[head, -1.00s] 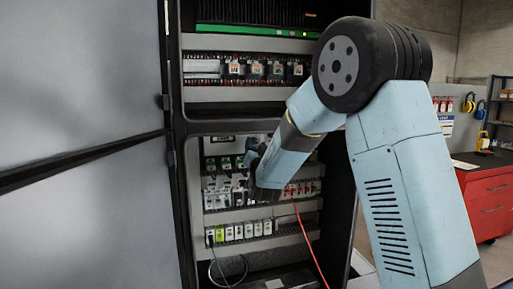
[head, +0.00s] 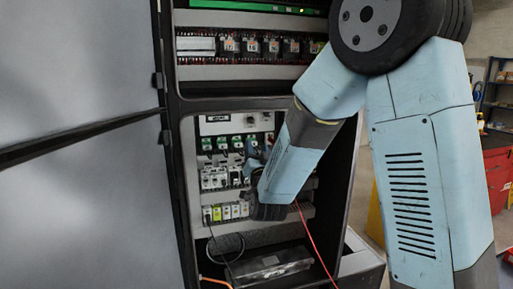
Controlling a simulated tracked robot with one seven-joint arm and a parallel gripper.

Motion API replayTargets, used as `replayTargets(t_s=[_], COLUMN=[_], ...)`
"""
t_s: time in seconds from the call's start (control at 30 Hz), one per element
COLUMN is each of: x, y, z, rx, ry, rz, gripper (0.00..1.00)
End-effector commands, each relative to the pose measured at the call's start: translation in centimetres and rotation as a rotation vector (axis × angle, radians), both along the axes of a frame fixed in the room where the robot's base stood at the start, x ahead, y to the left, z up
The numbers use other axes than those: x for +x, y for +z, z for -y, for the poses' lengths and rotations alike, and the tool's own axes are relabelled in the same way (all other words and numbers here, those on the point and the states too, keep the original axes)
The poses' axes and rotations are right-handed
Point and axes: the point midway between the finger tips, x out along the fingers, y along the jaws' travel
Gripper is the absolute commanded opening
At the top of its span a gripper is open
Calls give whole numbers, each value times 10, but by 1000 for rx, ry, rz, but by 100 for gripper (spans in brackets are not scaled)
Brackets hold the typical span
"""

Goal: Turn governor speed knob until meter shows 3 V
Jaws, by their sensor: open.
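My gripper (head: 256,152) is at the end of my arm, in front of the right part of the lower cabinet panel. It is open, small and partly hidden by my own wrist. A light panel strip above it carries a small dark display (head: 217,118), whose reading is too small to make out. Small dark round parts (head: 251,120) sit on the same strip to the right of the display. I cannot tell whether one is the governor speed knob. My gripper is just below them, and contact is not clear. My arm hides the right part of the lower rows.
The open cabinet has an upper row of relays (head: 250,46) and lower rows of green-topped modules (head: 222,143) and breakers (head: 214,177). A red lead (head: 312,240) and a black lead hang in front. A dark box (head: 270,265) lies at the bottom. A grey door (head: 75,70) stands left.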

Motion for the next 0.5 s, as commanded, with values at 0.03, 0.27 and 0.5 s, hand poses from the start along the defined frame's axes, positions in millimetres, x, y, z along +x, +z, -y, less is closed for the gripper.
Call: replayTargets(t_s=[0.03, 0.27, 0.5], x=[0, 0, 5], y=[0, 0, -2], z=[0, 1, 17], rx=[0, -9, -259], ry=[0, -1, 0], rz=[0, 2, 74], gripper=[49, 49, 49])
